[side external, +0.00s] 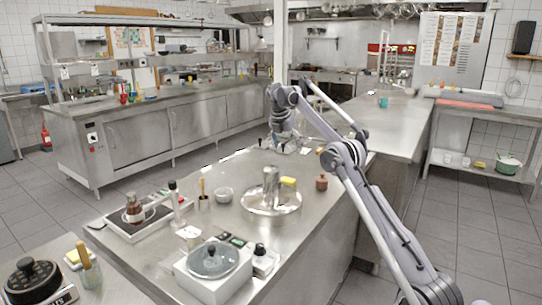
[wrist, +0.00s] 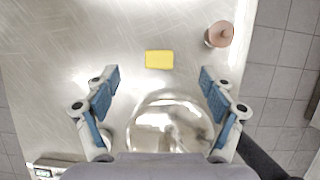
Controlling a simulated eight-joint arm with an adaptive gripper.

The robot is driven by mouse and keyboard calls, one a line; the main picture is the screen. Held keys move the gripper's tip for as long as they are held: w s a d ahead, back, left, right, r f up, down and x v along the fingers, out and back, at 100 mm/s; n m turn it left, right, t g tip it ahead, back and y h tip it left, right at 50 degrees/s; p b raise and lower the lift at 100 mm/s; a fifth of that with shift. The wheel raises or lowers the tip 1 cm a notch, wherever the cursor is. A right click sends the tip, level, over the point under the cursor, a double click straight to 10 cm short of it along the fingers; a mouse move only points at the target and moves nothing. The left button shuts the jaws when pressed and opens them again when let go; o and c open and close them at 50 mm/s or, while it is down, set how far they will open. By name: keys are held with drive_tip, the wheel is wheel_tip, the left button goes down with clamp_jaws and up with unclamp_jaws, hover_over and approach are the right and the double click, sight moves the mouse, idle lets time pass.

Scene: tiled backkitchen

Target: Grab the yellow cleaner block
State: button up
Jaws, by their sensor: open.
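The yellow cleaner block (side external: 288,181) lies flat on the steel counter, just behind a shiny round metal dish with a dome-like top (side external: 271,199). In the wrist view the block (wrist: 159,60) is a small yellow rectangle near the upper middle, fully visible. My gripper (wrist: 160,80) is open and empty, with blue pads at left and right. The block appears between and slightly beyond the fingertips, and nothing touches it. In the side view my gripper (side external: 290,146) is above the counter, beyond the block; its fingers are small there.
A brown pot (side external: 321,183) stands right of the block. The shiny dish (wrist: 170,122) sits close below the block in the wrist view. A grey bowl (side external: 224,194) and a scale (side external: 213,260) are nearer the camera. Counter left of the block is clear in the wrist view.

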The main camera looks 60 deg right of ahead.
hover_over(288, 179)
drive_tip(key=a, duration=0.2)
drive_tip(key=shift+d+f, duration=0.15)
drive_tip(key=shift+f, duration=4.6)
drive_tip(key=shift+a+x, duration=0.2)
drive_tip(key=shift+x, duration=0.95)
drive_tip(key=shift+a+x, duration=0.15)
drive_tip(key=shift+x, duration=1.05)
drive_tip(key=shift+f, duration=0.15)
drive_tip(key=shift+c, duration=0.3)
drive_tip(key=c, duration=1.2)
